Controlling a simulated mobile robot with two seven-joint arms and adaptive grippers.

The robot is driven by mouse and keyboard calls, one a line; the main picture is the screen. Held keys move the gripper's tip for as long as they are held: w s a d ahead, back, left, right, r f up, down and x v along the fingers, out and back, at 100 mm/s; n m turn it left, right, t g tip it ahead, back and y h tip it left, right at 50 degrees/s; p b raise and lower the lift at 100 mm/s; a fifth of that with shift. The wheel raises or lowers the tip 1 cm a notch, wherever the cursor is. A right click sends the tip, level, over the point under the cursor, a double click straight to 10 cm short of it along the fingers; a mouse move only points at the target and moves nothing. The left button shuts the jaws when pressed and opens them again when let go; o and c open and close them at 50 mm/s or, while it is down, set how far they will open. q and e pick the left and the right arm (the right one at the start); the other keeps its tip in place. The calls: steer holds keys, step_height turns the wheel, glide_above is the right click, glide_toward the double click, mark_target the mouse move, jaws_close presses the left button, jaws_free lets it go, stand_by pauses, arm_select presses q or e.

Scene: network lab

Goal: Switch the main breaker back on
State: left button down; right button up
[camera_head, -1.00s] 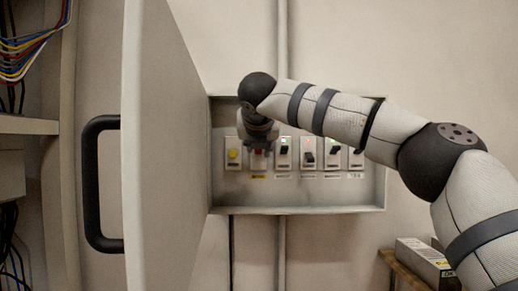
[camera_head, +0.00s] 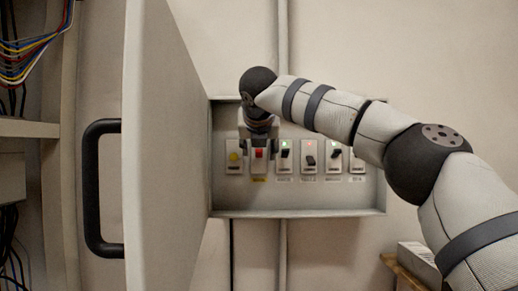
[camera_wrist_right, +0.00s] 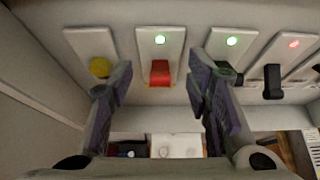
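The breaker box (camera_head: 300,201) is open on the wall, with a row of switch plates inside. The red switch (camera_head: 259,154) is second from the left, beside a plate with a yellow button (camera_head: 235,156). In the right wrist view, the red switch (camera_wrist_right: 160,72) sits between the fingers, with a lit whitish-green lamp (camera_wrist_right: 160,40) above it. My right gripper (camera_head: 258,138) is in front of the upper part of that plate. In the wrist view the gripper (camera_wrist_right: 160,84) is open, with its fingers apart on either side of the switch. My left gripper is not in view.
The cabinet door (camera_head: 160,150) with a black handle (camera_head: 95,190) stands open at the left. Several black switches (camera_head: 310,160) fill the right of the row; a neighbouring one (camera_wrist_right: 228,72) is close to the right finger. A shelf with a box (camera_head: 418,258) is at lower right.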

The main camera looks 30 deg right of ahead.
steer(key=v, duration=1.2)
steer(key=shift+f, duration=0.1)
